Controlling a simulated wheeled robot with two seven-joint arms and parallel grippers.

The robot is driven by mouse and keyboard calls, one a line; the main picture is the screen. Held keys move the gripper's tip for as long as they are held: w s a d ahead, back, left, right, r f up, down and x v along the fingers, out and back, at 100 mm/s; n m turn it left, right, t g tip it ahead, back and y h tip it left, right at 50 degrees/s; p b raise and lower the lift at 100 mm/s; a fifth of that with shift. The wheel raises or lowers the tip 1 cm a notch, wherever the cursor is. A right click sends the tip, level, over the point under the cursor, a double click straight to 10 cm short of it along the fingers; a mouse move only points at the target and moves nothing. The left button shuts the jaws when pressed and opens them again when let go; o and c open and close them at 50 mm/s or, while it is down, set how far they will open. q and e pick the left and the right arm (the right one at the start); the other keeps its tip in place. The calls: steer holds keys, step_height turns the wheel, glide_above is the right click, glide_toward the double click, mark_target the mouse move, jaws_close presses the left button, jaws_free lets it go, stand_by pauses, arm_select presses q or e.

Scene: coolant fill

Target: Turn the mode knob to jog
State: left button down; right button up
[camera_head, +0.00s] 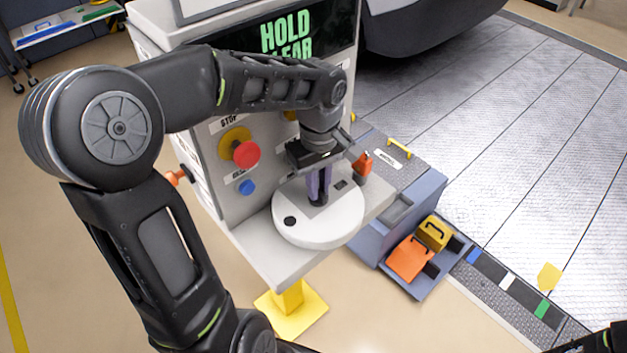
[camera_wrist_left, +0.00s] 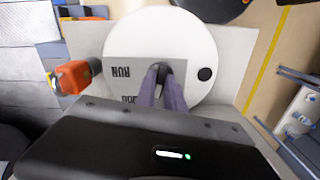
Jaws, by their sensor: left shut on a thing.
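The mode knob (camera_wrist_left: 161,72) is a small black grip standing on a round white disc (camera_head: 325,229) on the console's ledge. The disc also shows in the wrist view (camera_wrist_left: 190,40), with a black dot on its face. My left gripper (camera_head: 318,199) points down over the disc, its purple fingers (camera_wrist_left: 160,88) shut on the knob. In the wrist view a grey plate beside the knob reads "RUN" upside down; a second word below it is partly covered by my gripper. The knob's pointing direction is hard to tell.
The console's screen (camera_head: 288,36) shows "HOLD" above a partly covered word. A red stop button (camera_head: 246,154) and a blue button (camera_head: 246,187) are on the panel. An orange handle (camera_head: 362,165) stands close right of my gripper.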

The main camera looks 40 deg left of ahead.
arm_select(q)
steer(key=shift+m, duration=0.8)
steer(key=shift+m+b, duration=0.3)
steer(key=shift+m, duration=2.2)
steer(key=c, duration=1.4)
jaws_free()
steer(key=shift+c, duration=0.2)
step_height(320, 180, up, 8)
steer(key=shift+f+b, duration=0.1)
steer(key=shift+b, duration=0.45)
